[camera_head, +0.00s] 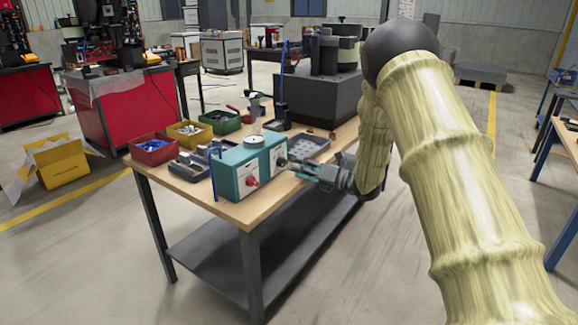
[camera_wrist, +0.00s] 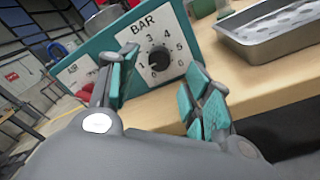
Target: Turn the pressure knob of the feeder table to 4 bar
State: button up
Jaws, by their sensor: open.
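The teal feeder box (camera_head: 228,178) stands on the wooden table (camera_head: 262,207). Its white BAR dial plate shows in the wrist view (camera_wrist: 185,30), with numbers around a small dark pressure knob (camera_wrist: 159,58). I cannot tell for sure which number the knob points at. In the head view the plate (camera_head: 277,152) is small and the knob is hard to make out. My gripper (camera_wrist: 163,62) is open, its teal-padded fingers on either side of the knob in the wrist view, with nothing between them. In the head view my gripper (camera_head: 304,170) is at the box's right end.
A red knob (camera_head: 252,181) sits on the box's other white plate. A grey metal tray (camera_wrist: 270,28) lies just right of the box. Red (camera_head: 152,158), yellow (camera_head: 190,138) and green (camera_head: 225,129) bins stand behind. A dark machine (camera_head: 322,97) stands at the table's far end.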

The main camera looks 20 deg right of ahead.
aim_at(284, 163)
jog(key=shift+x, duration=2.35)
jog(key=shift+c, duration=0.2)
jog(key=c, duration=1)
